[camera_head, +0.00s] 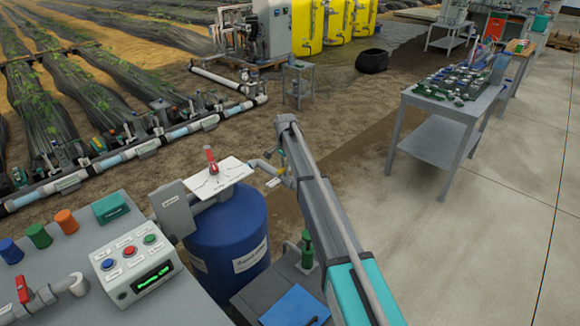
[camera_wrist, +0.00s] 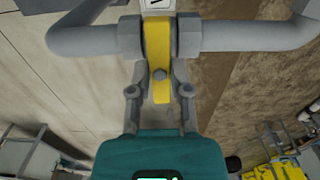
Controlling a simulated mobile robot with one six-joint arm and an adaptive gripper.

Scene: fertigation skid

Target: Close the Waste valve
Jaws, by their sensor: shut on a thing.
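In the wrist view a yellow valve lever (camera_wrist: 160,75) sits on a grey pipe (camera_wrist: 225,36) between two grey fittings. The lever lies across the pipe, its free end toward my gripper. My gripper (camera_wrist: 160,92) is shut on the lever, with one grey finger on each side. A white tag (camera_wrist: 157,4) above the valve is cut off, so I cannot read the valve's name. In the head view the yellow lever (camera_head: 273,182) shows small beside the blue drum; my arm hides most of my gripper there.
A blue drum (camera_head: 228,232) carries a white plate (camera_head: 219,180) with a red handle (camera_head: 211,158), close left of the yellow lever. A grey panel with a button box (camera_head: 132,262) stands at the lower left. A grey table (camera_head: 440,106) with small parts stands right. Concrete floor there is clear.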

